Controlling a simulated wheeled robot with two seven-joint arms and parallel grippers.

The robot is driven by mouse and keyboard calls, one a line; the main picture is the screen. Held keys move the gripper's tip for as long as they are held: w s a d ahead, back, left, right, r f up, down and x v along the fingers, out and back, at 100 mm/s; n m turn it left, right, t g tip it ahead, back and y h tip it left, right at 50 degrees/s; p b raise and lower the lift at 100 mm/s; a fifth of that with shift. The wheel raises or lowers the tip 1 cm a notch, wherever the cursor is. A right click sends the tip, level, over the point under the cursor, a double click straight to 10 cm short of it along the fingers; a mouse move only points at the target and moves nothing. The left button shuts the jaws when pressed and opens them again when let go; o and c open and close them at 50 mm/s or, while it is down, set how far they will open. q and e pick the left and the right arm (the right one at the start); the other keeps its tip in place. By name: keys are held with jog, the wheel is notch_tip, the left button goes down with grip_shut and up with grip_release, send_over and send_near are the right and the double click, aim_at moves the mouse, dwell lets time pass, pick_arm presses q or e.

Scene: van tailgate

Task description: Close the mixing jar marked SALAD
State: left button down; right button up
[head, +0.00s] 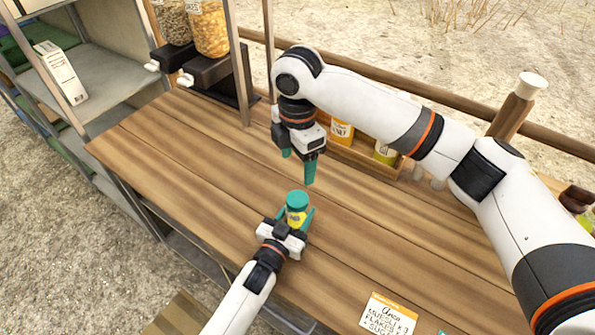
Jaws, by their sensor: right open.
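A small jar with a yellow label (296,217) and a teal lid (297,200) on its top stands upright on the wooden counter. Its label is too small to read, and I cannot tell whether the lid is tight. My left gripper (296,219) comes from the front edge with its teal fingers on both sides of the jar, shut on it; the jar's lower part is partly hidden. My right gripper (298,168) is open and empty, pointing down above the counter just behind the jar.
Behind my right gripper stands a wooden rack (366,157) with several containers. Cereal dispensers (209,30) stand at the back left. A handwritten card (388,315) lies at the front right. The counter (180,160) is clear left of the jar.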

dwell(0.3)
pick_arm(q)
jog(key=c, duration=0.6)
grip_release()
jog(key=b+v, duration=0.1)
jog(key=v, duration=1.1)
